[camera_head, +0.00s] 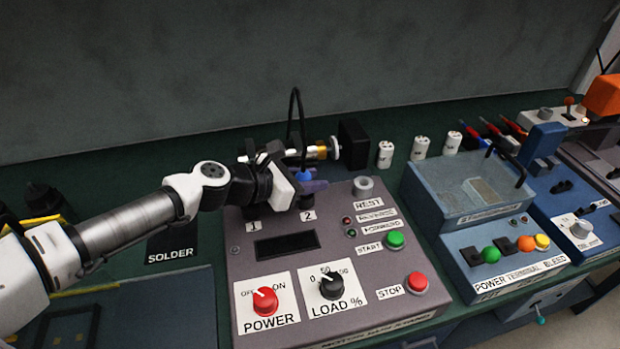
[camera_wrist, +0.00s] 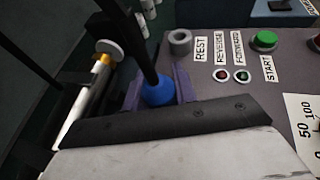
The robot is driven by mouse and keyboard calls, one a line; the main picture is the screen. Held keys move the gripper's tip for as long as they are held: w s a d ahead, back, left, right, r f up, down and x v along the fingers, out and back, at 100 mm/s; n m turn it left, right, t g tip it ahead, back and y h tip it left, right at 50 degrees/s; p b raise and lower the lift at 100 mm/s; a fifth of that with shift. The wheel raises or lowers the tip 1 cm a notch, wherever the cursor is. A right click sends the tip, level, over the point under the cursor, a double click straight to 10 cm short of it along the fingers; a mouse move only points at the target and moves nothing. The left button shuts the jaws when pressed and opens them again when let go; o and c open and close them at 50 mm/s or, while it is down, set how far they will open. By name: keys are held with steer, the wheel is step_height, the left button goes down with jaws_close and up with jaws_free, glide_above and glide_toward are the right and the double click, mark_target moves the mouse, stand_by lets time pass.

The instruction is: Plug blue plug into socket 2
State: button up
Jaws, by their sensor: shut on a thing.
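The blue plug (camera_head: 303,175), with a black cable rising from its top, is held upright in my gripper (camera_head: 309,185). In the wrist view the rounded blue body of the plug (camera_wrist: 158,92) sits between the two purple fingers of my gripper (camera_wrist: 160,88), which are shut on it. My gripper is over the back part of the grey panel, just behind the label 2 (camera_head: 308,215). Socket 2 and the plug's lower end are hidden by the fingers and hand, so I cannot tell whether they touch.
The grey control panel (camera_head: 240,262) has a REST holder (camera_head: 363,187), empty at the top, right of my gripper. A brass-and-white fitting (camera_head: 322,151) and a black block (camera_head: 353,144) stand behind. Red POWER (camera_head: 265,300) and black LOAD (camera_head: 332,286) knobs are in front. A blue-grey box (camera_head: 440,205) stands right.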

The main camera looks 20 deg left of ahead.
steer(key=shift+f+b, duration=0.45)
steer(key=shift+f, duration=0.05)
steer(key=o, duration=1)
steer(key=shift+o, duration=0.2)
steer(key=shift+s+a, duration=0.1)
steer(key=p+v, duration=0.1)
steer(key=v, duration=0.6)
steer(key=shift+s+r, duration=0.15)
